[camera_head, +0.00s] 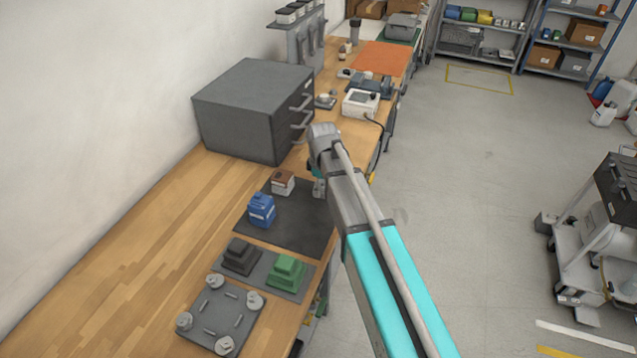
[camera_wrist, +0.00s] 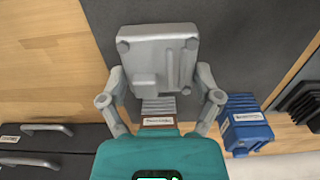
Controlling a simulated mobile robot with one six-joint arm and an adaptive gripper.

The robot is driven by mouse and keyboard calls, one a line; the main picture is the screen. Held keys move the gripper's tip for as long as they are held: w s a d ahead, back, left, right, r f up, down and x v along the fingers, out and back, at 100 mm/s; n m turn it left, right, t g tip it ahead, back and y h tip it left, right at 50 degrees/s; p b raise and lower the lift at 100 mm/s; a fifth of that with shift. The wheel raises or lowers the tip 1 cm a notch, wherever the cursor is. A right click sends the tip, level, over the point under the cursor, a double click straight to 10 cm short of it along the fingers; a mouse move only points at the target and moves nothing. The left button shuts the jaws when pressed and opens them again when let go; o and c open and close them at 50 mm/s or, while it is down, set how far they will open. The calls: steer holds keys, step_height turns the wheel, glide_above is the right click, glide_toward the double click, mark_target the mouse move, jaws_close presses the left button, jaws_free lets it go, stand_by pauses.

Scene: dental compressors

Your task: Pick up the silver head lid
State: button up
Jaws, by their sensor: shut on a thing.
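The silver head lid (camera_wrist: 158,50) is a light grey block with raised ribs and corner bosses. In the wrist view it sits between the two fingers of my gripper (camera_wrist: 161,78), which is shut on it. The dark mat lies behind it, and I cannot tell how far the lid is above it. In the head view my gripper (camera_head: 318,187) is over the right part of the dark mat (camera_head: 295,230), mostly hidden by my arm, and the lid cannot be made out clearly there.
A brown-topped block (camera_head: 283,183) and a blue unit (camera_head: 262,209) stand on the mat. Black (camera_head: 241,256) and green (camera_head: 286,272) stepped blocks and a grey plate with knobs (camera_head: 222,312) are nearer. A grey drawer cabinet (camera_head: 245,110) stands behind. The bench's left side is clear.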

steer(key=s+d+r+p, duration=0.3)
steer(key=s+r+p, duration=0.4)
steer(key=s, duration=0.5)
steer(key=shift+d+r, duration=0.3)
steer(key=shift+r, duration=0.25)
